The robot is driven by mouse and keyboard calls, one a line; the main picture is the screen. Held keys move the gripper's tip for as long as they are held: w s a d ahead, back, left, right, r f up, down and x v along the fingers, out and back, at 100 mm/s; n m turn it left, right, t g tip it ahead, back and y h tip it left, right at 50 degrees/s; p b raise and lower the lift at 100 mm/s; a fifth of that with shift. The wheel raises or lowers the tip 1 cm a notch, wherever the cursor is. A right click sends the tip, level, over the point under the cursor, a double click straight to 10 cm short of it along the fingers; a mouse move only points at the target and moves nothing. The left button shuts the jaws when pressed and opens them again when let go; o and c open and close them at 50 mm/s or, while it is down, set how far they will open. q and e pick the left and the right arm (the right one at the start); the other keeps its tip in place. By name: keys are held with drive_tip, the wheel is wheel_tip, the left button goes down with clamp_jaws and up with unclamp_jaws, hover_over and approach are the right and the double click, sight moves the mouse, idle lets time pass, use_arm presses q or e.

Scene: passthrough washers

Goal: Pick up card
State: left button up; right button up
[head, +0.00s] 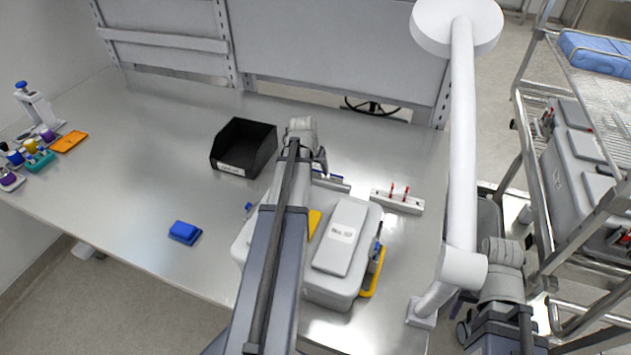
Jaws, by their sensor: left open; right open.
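I cannot surely tell which thing is the card. A flat orange card-like piece (69,141) lies on the table at the far left in the head view, beside a small green rack. My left arm comes up from the bottom middle and bends over the table near the black bin. My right arm shows at the lower right, beyond the table's right edge. Neither arm is near the orange piece.
A black bin (228,168), a blue block (185,232), a grey case (341,235) and a white strip with red pins (397,201) are on the table. A white post (462,140) stands at the right edge, before a wire cart. The left-middle table is mostly clear.

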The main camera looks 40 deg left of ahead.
use_arm(q)
drive_tip(key=shift+b+x, duration=0.4)
drive_tip(key=shift+x, duration=0.55)
use_arm(e)
drive_tip(key=shift+f, duration=0.8)
use_arm(q)
drive_tip(key=shift+c, duration=0.3)
drive_tip(key=c, duration=1)
drive_tip(key=shift+r, duration=0.25)
drive_tip(key=shift+c, duration=0.2)
use_arm(e)
drive_tip(key=shift+r, duration=0.2)
use_arm(q)
wheel_tip(320, 180, up, 10)
drive_tip(key=p, duration=1)
drive_tip(key=shift+f, duration=0.25)
use_arm(e)
wheel_tip(320, 180, up, 10)
drive_tip(key=shift+f, duration=0.2)
